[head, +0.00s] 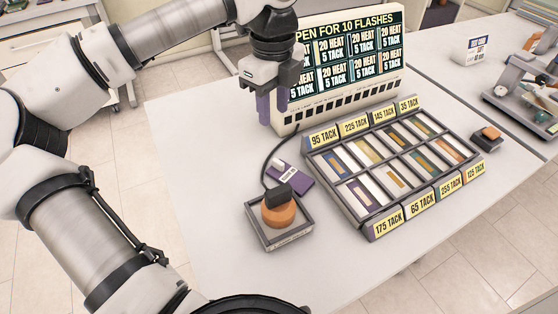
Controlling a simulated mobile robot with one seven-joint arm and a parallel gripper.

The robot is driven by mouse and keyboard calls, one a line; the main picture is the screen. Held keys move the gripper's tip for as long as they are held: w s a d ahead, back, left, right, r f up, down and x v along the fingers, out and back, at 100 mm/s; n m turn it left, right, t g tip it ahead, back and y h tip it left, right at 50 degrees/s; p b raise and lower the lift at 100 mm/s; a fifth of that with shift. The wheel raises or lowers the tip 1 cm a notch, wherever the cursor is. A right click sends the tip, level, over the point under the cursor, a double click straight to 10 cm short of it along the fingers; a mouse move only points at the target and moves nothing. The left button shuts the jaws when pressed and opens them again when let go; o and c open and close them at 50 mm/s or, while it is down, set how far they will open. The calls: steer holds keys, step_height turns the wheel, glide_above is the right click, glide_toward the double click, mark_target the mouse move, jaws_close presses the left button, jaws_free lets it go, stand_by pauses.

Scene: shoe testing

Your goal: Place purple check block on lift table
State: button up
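A flat purple block (290,173) with small pale lettering and a pale knob-like piece at its upper left lies on the white table, left of the sample tray. It seems to be the purple check block. My gripper (272,108) points down in front of the display, above and behind the block and apart from it. Its two purplish fingers look spread with nothing seen between them. A square grey stand (280,235) holds an orange round piece (279,213) topped by a black cabled part. I cannot tell for sure whether this is the lift table.
A grey tray (348,205) of coloured strips with yellow "TACK" labels fills the table's middle right. A display panel (345,62) stands behind my gripper. A small dark and orange block (487,139) lies right of the tray. The table's left side (195,150) is clear.

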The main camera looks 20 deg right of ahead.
steer(key=p, duration=0.1)
glide_above(274, 158)
step_height(274, 158, down, 8)
steer(key=shift+d+r, duration=0.1)
steer(key=shift+d, duration=0.05)
steer(key=shift+f+p, duration=1.35)
steer(key=shift+f, duration=1.3)
steer(key=shift+a, duration=0.2)
steer(key=shift+c, duration=0.3)
jaws_close()
